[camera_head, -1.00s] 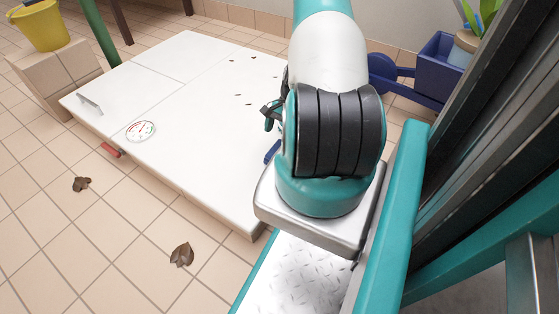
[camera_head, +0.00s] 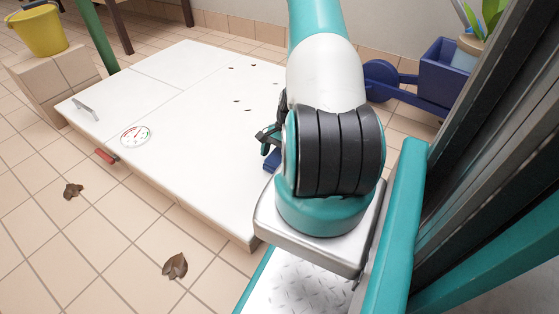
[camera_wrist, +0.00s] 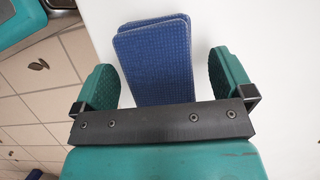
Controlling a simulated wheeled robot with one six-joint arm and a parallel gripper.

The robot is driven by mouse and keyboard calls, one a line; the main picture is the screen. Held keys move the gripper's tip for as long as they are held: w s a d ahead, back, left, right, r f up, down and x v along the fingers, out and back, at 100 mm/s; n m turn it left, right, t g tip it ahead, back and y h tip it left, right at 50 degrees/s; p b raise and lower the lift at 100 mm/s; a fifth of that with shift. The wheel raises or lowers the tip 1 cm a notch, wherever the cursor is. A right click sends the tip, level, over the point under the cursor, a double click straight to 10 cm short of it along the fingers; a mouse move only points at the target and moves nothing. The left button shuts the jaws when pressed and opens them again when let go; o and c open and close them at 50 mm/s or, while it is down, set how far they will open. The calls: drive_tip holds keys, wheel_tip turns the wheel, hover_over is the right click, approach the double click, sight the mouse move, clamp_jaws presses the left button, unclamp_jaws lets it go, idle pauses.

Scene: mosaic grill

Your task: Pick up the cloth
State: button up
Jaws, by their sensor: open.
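The cloth (camera_wrist: 153,55) is blue, textured and looks folded into layers. In the wrist view it lies on the white surface between the two green fingers of my gripper (camera_wrist: 163,80), which are apart on either side of it. Its near end is hidden behind the dark bar of my gripper. In the head view only a small blue bit of the cloth (camera_head: 272,160) shows beside my arm. My gripper (camera_head: 265,143) is mostly hidden behind my arm there, with one finger edge visible.
A yellow bucket (camera_head: 38,30) stands on a tiled block at the left. A blue cart (camera_head: 440,72) stands at the right. Dry leaves (camera_head: 175,266) lie on the tiled floor.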

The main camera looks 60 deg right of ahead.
drive_tip(key=shift+f, duration=0.25)
idle(0.4)
drive_tip(key=c, duration=1)
